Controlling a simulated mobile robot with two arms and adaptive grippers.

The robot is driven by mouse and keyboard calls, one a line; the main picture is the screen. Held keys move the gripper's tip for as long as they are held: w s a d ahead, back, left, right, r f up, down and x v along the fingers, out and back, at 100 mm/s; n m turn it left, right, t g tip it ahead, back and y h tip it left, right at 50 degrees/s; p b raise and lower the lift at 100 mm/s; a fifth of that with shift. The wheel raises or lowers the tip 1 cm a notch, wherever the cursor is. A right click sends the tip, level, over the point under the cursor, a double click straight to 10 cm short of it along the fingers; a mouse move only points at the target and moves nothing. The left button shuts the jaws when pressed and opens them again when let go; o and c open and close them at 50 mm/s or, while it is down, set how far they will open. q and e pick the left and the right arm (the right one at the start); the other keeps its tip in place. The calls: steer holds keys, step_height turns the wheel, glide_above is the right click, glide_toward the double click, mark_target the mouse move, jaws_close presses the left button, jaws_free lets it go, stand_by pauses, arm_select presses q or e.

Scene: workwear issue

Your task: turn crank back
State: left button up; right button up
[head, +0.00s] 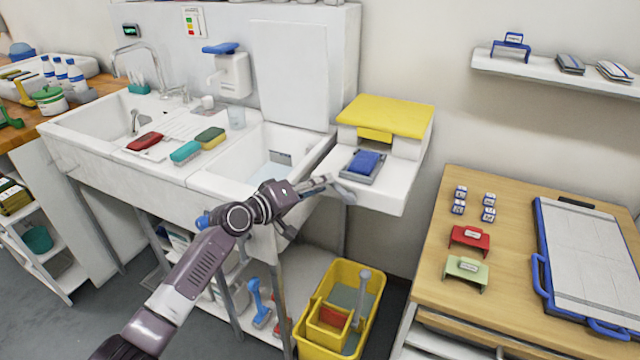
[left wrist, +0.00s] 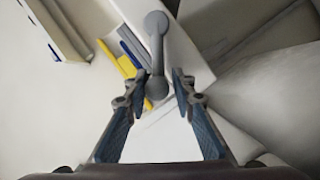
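A grey crank (left wrist: 157,45) with a round handle end (left wrist: 157,88) shows in the left wrist view, on the side of a white box-like unit. In the head view a grey part that looks like the crank (head: 343,191) is at the front left of the white unit (head: 385,197) with a yellow top (head: 386,115). My left gripper (head: 322,185) is beside it. In the left wrist view its fingers (left wrist: 160,77) are apart, with the handle end between them. A gap shows on the right; contact on the left cannot be told. My right gripper is out of view.
A blue block (head: 365,161) lies on a grey pad on the unit. The white sink (head: 262,160) is to the left. A yellow bucket (head: 367,325) stands on the floor below. A wooden table (head: 510,215) with cards and a blue-framed board (head: 590,250) is at right.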

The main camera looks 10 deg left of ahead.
arm_select(q)
steer(key=shift+o, duration=1.4)
steer(key=shift+f, duration=0.1)
steer(key=v, duration=1.2)
